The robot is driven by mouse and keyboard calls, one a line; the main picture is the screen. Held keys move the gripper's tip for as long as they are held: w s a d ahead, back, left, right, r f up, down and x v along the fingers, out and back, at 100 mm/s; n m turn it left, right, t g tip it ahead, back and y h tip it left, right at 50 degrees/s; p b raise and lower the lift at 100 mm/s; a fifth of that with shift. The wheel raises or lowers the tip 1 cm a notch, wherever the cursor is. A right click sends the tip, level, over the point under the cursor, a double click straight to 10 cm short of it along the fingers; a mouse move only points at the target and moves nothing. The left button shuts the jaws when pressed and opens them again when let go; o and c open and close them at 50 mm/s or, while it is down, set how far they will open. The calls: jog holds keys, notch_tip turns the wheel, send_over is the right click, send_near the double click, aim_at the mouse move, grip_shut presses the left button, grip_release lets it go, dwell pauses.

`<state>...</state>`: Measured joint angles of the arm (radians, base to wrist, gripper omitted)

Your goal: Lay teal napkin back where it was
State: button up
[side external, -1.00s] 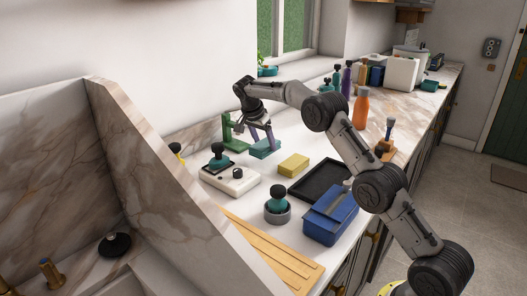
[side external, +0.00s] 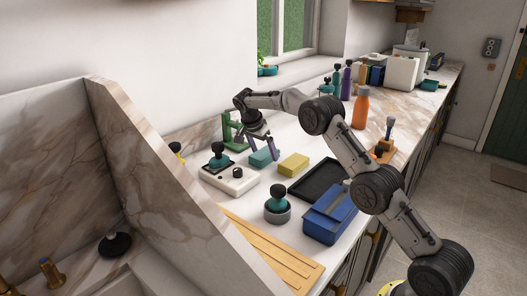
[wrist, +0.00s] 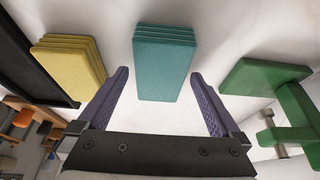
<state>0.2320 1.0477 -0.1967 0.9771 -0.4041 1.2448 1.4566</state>
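The teal napkin (side external: 264,157) is a folded, layered stack lying on the white counter, between the yellow napkin and the green stand. In the wrist view the teal napkin (wrist: 165,62) lies ahead of and between my fingers, with a gap on each side. My gripper (side external: 260,140) is open and empty just above it in the side view; its two purple-grey fingers (wrist: 159,80) are spread wide in the wrist view.
A yellow folded napkin (side external: 293,164) lies to the right and a green stand (side external: 232,132) to the left. An orange bottle (side external: 361,108) stands behind the arm.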

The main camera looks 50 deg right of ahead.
jog(key=shift+r, duration=0.15)
jog(key=v, duration=1.2)
jog(key=s+a+r+n+t+y, duration=0.1)
jog(key=s+a+r+n+t, duration=0.1)
jog(key=s+a+r+n, duration=0.6)
jog(key=s+a+r+n+t+y, duration=0.1)
jog(key=s+a+r+n, duration=0.2)
jog(key=s, duration=0.8)
jog(key=s+a+f+n+t, duration=0.1)
jog(key=s+a+f+n, duration=0.1)
jog(key=s, duration=0.6)
jog(key=s+a+f+n+y, duration=0.1)
jog(key=s+a+f+n, duration=0.1)
jog(key=s+f, duration=0.2)
jog(key=s+a+f+n+t+y, duration=0.1)
jog(key=s+a+f+n, duration=0.2)
jog(key=s, duration=0.8)
jog(key=shift+s+f+t, duration=0.25)
jog(key=shift+s+t, duration=0.05)
